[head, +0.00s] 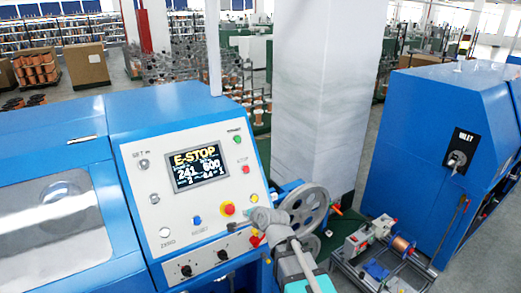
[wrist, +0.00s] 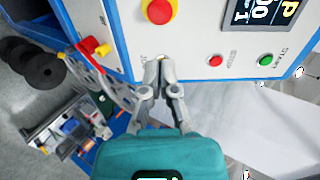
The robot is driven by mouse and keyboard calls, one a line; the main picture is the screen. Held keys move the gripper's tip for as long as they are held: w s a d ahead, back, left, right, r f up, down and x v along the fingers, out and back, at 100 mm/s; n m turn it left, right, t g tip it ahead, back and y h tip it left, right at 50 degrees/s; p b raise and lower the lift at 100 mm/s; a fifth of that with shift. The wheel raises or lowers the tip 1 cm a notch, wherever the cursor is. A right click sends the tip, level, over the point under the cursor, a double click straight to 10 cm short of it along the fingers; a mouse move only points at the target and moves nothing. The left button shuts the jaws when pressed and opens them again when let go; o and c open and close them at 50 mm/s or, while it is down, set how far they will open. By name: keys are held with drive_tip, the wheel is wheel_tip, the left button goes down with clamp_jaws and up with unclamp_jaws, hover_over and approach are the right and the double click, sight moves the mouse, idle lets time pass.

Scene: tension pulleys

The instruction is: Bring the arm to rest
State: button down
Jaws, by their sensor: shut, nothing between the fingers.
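My gripper (wrist: 161,64) is shut and empty in the wrist view, its fingertips close to the white front panel of the blue machine. A small button, mostly hidden, lies at the fingertips; I cannot tell whether they touch it. In the head view my gripper (head: 265,215) is in front of the panel's lower right, beside the grey pulley wheel (head: 305,208). The panel's display (head: 198,167) reads E-STOP. The red emergency button on a yellow base (head: 228,209) is left of my gripper; it also shows in the wrist view (wrist: 158,10).
A second blue machine (head: 440,120) stands at the right. A low frame with a copper spool (head: 401,244) is on the floor between. A white pillar (head: 322,90) rises behind. In the wrist view, the pulley (wrist: 108,82) and red-yellow handle (wrist: 93,47) are close left.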

drive_tip(key=s+d+f+n+g+h+b, duration=0.2)
drive_tip(key=s+d+f, duration=0.3)
drive_tip(key=d, duration=0.3)
drive_tip(key=s+d+f+n+g+h+b, duration=0.2)
drive_tip(key=s+d+f+n+g+b, duration=0.2)
drive_tip(key=d+f, duration=0.3)
drive_tip(key=s+d+f+n+g+h+b, duration=0.2)
drive_tip(key=s+d+f+n+g+b, duration=0.1)
drive_tip(key=s+d+f, duration=0.4)
drive_tip(key=d+n+b, duration=0.1)
drive_tip(key=d+n, duration=0.1)
drive_tip(key=shift+d+g+h, duration=0.3)
drive_tip(key=shift+d+g, duration=0.05)
drive_tip(key=shift+g, duration=0.05)
idle(0.7)
